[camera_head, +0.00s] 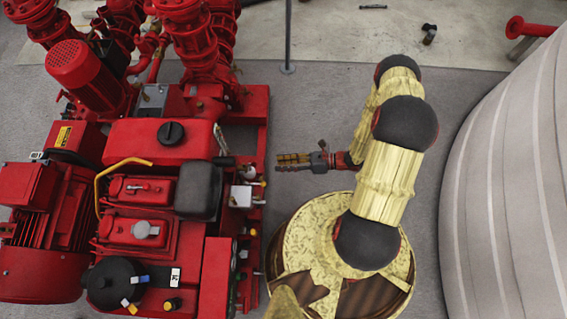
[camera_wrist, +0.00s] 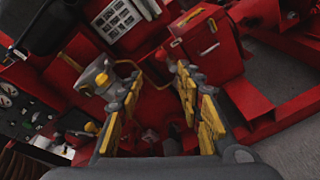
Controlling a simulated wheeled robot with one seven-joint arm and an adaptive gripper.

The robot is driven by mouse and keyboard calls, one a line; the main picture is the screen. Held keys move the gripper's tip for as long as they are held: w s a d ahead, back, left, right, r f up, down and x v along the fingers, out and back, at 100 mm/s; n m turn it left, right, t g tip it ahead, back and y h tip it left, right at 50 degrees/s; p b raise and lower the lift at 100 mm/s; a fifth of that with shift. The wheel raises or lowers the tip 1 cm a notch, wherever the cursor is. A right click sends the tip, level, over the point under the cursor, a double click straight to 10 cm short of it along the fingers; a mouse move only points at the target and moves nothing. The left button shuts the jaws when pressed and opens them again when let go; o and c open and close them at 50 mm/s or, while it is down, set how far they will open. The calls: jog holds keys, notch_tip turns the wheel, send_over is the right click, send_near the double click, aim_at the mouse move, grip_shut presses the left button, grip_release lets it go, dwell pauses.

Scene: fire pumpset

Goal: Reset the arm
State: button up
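My arm (camera_head: 388,172) is gold with black joints and rises from my round gold base in the head view. It bends over, and its end points left toward the red pumpset. My gripper (camera_head: 292,161) is held just right of the pumpset, apart from it in that view. In the wrist view my gripper (camera_wrist: 160,88) shows two grey and yellow fingers spread apart with a gap between them. No held object shows between the fingers. Red pump parts lie beyond the fingertips.
The red pumpset (camera_head: 160,140) fills the left side, with pipes, an engine and a yellow bent handle (camera_head: 112,178). A large pale ribbed cylinder (camera_head: 515,190) stands at the right. A thin grey post (camera_head: 288,50) rises behind. Grey floor (camera_head: 320,105) is clear between them.

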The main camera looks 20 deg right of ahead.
dwell(0.5)
jog(key=s+a+r+n+g, duration=0.1)
jog(key=s+r+n+g, duration=0.2)
jog(key=s+n+g, duration=0.4)
jog(key=d+r+n+h, duration=0.4)
jog(key=r+n+h, duration=0.15)
jog(key=r, duration=0.55)
jog(key=s+d+r+n+h, duration=0.1)
jog(key=d+r+n+h, duration=0.25)
jog(key=r+n, duration=0.6)
jog(key=d+r+n+h, duration=0.3)
jog(key=r+h, duration=0.2)
jog(key=r, duration=0.9)
jog(key=s+a+r+n+t, duration=0.1)
jog(key=a+r+n+t, duration=0.1)
jog(key=r, duration=0.5)
jog(key=s+a+r+n+t, duration=0.1)
jog(key=a+r+t, duration=0.1)
jog(key=r+t, duration=0.3)
jog(key=shift+a+r+n+h, duration=0.3)
jog(key=shift+r+n+h, duration=0.1)
jog(key=shift+r, duration=1.35)
